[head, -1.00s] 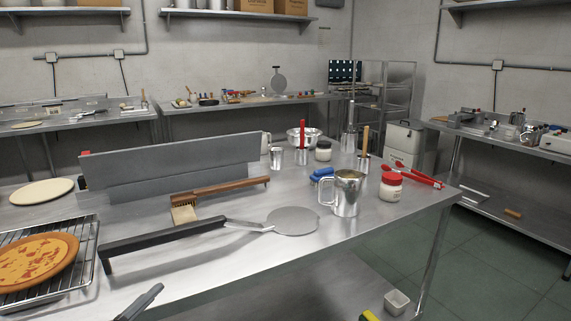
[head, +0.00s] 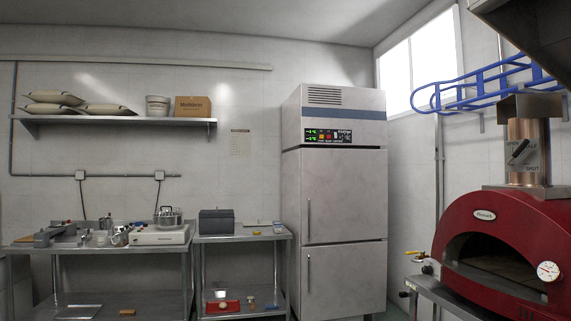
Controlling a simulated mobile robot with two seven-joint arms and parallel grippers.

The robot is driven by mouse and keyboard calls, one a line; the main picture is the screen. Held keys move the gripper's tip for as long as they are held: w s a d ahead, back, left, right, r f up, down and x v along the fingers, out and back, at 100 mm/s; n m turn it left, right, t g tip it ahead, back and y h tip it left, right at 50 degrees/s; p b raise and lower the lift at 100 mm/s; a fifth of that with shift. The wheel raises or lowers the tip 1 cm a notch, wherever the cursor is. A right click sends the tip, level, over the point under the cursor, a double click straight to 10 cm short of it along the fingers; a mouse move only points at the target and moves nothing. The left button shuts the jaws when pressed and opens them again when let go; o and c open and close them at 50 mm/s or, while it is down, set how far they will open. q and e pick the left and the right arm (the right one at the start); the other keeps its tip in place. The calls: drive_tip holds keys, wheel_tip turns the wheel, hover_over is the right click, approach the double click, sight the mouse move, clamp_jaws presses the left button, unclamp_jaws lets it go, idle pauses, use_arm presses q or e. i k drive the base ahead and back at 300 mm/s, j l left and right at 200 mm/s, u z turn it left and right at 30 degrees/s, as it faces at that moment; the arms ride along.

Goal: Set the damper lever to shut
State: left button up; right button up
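The damper lever (head: 519,151) is a small dark handle on the copper flue (head: 518,176) of a red oven (head: 510,226), at the right of the head view. It sits on a plate with small lettering; "SHUT" reads at the plate's lower right, and the other words are hard to read. The lever lies diagonally, one end up to the right and the other down to the left. Which end is its pointer I cannot tell. Neither of my grippers is in view.
A dark hood (head: 530,35) and a blue rack (head: 480,85) are above. A tall steel fridge (head: 338,195) and steel tables (head: 100,247) line the back wall.

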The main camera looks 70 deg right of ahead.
sight(526, 142)
drive_tip(key=z, duration=3.65)
drive_tip(key=i+j+u, duration=0.5)
drive_tip(key=i, duration=0.35)
